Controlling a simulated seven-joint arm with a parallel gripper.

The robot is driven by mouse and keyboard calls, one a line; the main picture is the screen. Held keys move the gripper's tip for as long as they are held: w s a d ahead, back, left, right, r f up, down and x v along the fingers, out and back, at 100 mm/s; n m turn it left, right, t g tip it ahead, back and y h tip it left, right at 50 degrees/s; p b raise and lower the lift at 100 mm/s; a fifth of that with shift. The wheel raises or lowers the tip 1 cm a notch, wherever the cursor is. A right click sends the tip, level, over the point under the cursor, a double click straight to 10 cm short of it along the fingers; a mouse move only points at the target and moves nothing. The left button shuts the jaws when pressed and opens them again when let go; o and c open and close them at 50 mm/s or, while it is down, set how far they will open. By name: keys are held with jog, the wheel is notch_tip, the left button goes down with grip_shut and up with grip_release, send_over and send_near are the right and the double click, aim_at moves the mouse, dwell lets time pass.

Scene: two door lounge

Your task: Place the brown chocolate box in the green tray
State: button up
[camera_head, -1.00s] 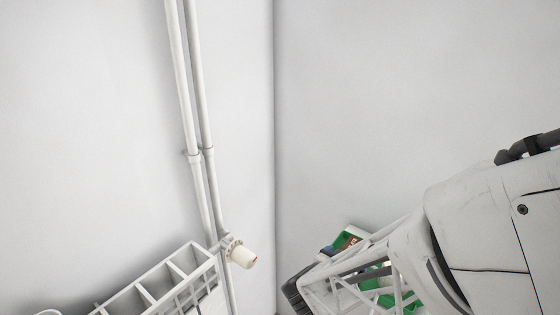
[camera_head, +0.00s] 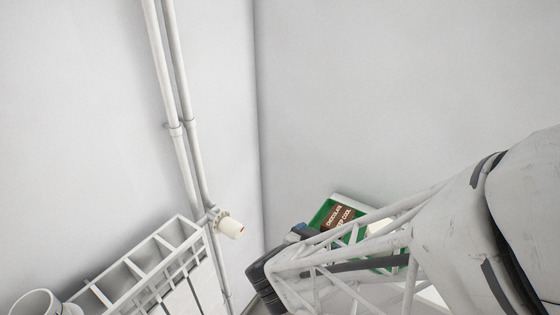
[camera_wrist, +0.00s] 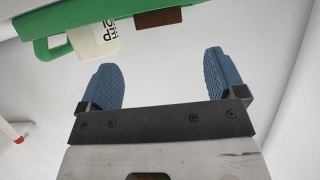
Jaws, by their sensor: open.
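The brown chocolate box (camera_head: 339,217), with white lettering, shows in the head view against the green tray (camera_head: 320,213); it appears to stand inside the tray. My arm's lattice hides much of the tray. In the wrist view the tray's green wall (camera_wrist: 75,15) crosses the top left, and the brown box (camera_wrist: 158,18) shows past its edge. My gripper (camera_wrist: 160,80) has its blue pads wide apart with nothing between them. It is apart from the tray and box. In the head view its blue fingers (camera_head: 300,232) are small, left of the tray.
A white mug (camera_wrist: 98,38) with dark lettering is at the tray in the wrist view. A white rack (camera_head: 150,265) stands lower left, by wall pipes (camera_head: 180,110) and a cream valve knob (camera_head: 230,227).

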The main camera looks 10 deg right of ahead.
jog(key=shift+s+a+r, duration=0.25)
jog(key=shift+s+a, duration=0.2)
jog(key=shift+s, duration=0.05)
dwell(0.6)
jog(key=w+a+r+n+t+y, duration=0.1)
jog(key=w+a+r+n+y, duration=0.45)
jog(key=a+r+y, duration=0.45)
jog(key=s+d+r+n+g, duration=0.1)
jog(key=s+d+r+g, duration=0.1)
jog(key=s+d+g, duration=0.2)
jog(key=s+d+r+n+g, duration=0.2)
jog(key=s+d+g, duration=0.2)
jog(key=s+d, duration=0.3)
jog(key=shift+s+r+h, duration=0.3)
jog(key=shift+s+r, duration=0.05)
jog(key=shift+s, duration=0.65)
